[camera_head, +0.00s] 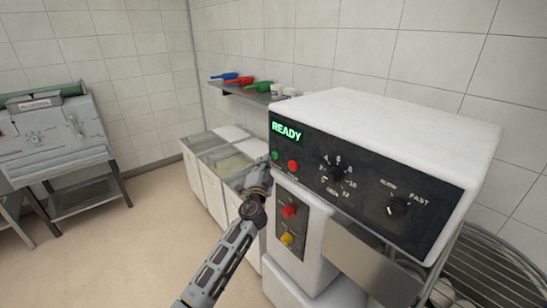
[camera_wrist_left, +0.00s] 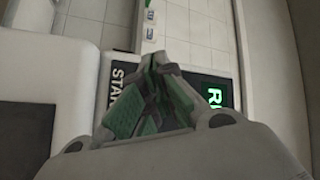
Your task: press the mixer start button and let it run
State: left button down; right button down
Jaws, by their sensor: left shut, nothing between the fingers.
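The mixer (camera_head: 400,120) is a white machine with a black control panel. Its display (camera_head: 286,131) glows green and reads READY; part of it also shows in the wrist view (camera_wrist_left: 214,97). Below the display are a green button (camera_head: 275,155) and a red button (camera_head: 293,166). My left gripper (camera_head: 264,166) is shut and empty, just left of and below the green button. In the wrist view its closed fingertips (camera_wrist_left: 157,62) lie between the partly hidden START label and the display, and they hide the button. I cannot tell if they touch it.
A lower box carries a red (camera_head: 288,211) and a yellow button (camera_head: 287,239). Timer and speed knobs (camera_head: 397,207) sit right on the panel. A wire guard (camera_head: 495,265) is at lower right. White bins (camera_head: 205,180) stand behind my arm. The floor at left is clear.

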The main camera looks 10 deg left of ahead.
pick_arm(q)
jog(key=shift+w+d+b, duration=0.55)
jog(key=shift+w+b, duration=0.15)
jog(key=shift+b, duration=0.05)
dwell(1.8)
jog(key=shift+s+a, duration=0.15)
jog(key=shift+s, duration=0.05)
jog(key=shift+s+a, duration=0.35)
jog(key=shift+s, duration=0.15)
dwell(0.6)
jog(key=s+a, duration=0.1)
jog(key=s, duration=0.1)
jog(key=s+a+p, duration=0.1)
jog(key=s+a, duration=0.1)
jog(key=shift+a, duration=0.1)
dwell(0.6)
dwell(0.5)
